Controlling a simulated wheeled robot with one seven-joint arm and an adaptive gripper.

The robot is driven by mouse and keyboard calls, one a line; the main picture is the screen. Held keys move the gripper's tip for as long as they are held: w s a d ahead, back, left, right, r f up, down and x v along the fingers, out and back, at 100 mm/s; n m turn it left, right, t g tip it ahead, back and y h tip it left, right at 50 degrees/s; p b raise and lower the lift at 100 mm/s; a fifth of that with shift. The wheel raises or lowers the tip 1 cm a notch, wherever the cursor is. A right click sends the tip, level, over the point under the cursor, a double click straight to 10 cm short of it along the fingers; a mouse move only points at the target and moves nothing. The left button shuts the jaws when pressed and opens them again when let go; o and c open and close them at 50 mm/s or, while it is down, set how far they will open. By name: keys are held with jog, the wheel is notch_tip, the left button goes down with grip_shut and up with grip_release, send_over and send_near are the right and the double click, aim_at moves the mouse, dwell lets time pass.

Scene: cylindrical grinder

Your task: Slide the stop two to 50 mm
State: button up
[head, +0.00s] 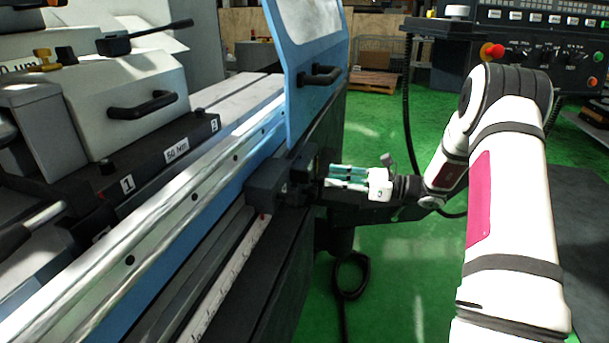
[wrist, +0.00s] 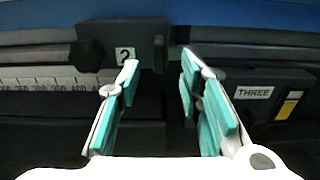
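Stop two is a dark block (wrist: 105,36) with a white "2" plate, on the rail in the wrist view. In the head view it appears to be the dark block (head: 266,186) on the machine's front rail. My gripper (wrist: 160,62) has its teal-padded fingers spread apart, with nothing seen clasped between them. The left fingertip overlaps the lower right of stop two in the picture; contact cannot be told. In the head view my gripper (head: 330,177) is right of the block. A ruled scale (wrist: 45,84) runs left of the stop; its numbers are blurred.
A plate reading "THREE" (wrist: 254,92) and a yellow-marked tag (wrist: 289,105) sit right of my gripper. A blue door (head: 305,60) with a black handle stands above the rail.

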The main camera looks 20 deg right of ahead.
aim_at(305, 183)
jog(key=b+x, duration=0.1)
jog(key=x, duration=0.8)
grip_shut()
